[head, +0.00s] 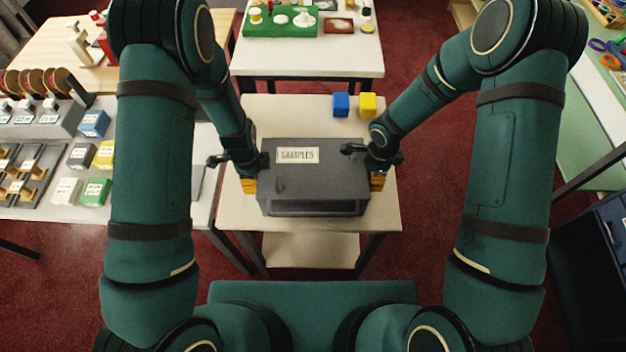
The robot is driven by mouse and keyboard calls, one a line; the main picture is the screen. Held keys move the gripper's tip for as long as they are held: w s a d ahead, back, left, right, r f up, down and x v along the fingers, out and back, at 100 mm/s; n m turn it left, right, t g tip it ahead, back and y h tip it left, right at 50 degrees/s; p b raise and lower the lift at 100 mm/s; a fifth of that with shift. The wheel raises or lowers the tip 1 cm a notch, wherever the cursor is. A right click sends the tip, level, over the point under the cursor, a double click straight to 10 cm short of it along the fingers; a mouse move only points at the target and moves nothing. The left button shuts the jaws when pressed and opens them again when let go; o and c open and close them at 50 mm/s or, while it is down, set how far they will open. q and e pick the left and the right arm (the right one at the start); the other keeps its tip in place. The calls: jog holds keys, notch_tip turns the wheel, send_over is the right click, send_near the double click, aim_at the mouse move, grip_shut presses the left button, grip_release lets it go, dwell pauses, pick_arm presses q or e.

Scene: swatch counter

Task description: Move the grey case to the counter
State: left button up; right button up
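The grey case (322,181) is a box with a "SAMPLES" label on its lid. It is level, lid shut, over the small cream table (243,216) in front of me. I cannot tell whether it rests on the top or hangs just above it. My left gripper (249,185) is at the case's left side, and my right gripper (378,182) is at its right side. Their orange fingertips are against or very close to the side walls. The case partly hides them, so their grip is unclear. Which surface is the counter is not marked.
A blue block (341,104) and a yellow block (367,104) stand behind the case. A white table (310,62) at the back holds a green tray (282,22). The left white table (110,218) is crowded with boxes and racks. A green-topped table (588,125) is at right.

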pick_arm(q)
grip_shut()
pick_arm(e)
grip_shut()
pick_arm(q)
jog(key=shift+r, duration=0.15)
pick_arm(e)
jog(key=shift+r, duration=0.15)
